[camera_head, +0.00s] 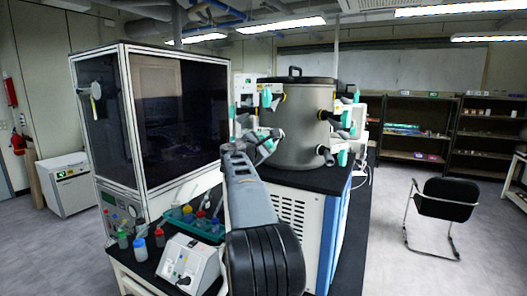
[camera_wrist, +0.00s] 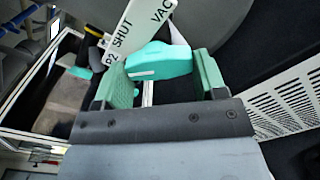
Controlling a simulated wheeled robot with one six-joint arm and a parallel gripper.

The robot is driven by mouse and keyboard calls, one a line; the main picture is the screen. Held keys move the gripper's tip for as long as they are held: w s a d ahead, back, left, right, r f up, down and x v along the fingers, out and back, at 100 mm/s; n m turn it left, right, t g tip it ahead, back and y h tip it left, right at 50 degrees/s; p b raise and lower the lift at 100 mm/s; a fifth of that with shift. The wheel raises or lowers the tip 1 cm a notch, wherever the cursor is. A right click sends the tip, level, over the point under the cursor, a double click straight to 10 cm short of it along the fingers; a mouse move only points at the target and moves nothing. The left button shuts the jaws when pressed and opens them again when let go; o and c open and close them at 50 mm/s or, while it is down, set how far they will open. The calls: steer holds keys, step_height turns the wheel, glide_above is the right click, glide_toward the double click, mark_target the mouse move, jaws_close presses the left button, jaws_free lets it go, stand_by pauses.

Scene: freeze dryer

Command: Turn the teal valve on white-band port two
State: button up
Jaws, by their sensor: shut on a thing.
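The teal valve (camera_wrist: 158,62) on port two sits between the two green-padded fingers of my gripper (camera_wrist: 163,76) in the wrist view. The gripper is shut on its handle. A white tag (camera_wrist: 137,24) reading P2, SHUT and VAC lies just beyond the handle. In the head view my gripper (camera_head: 256,147) is at the left front side of the grey drum (camera_head: 302,128), low among its ports. The held valve is largely hidden there by the gripper. The port's white band cannot be made out clearly.
Other teal valves show on the drum, at upper left (camera_head: 266,97) and right (camera_head: 346,119). A glass-fronted cabinet (camera_head: 175,115) stands close on the left. Bottles and a small white device (camera_head: 187,264) sit below it. A black chair (camera_head: 447,199) stands on open floor at right.

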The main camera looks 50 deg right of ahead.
steer(key=shift+w+m+b, duration=0.15)
steer(key=shift+m+b, duration=2.85)
steer(key=shift+m, duration=1.5)
steer(key=o, duration=0.9)
steer(key=shift+r, duration=0.1)
steer(key=shift+a, duration=0.15)
steer(key=b+v, duration=0.5)
steer(key=v, duration=0.8)
steer(key=shift+a, duration=0.3)
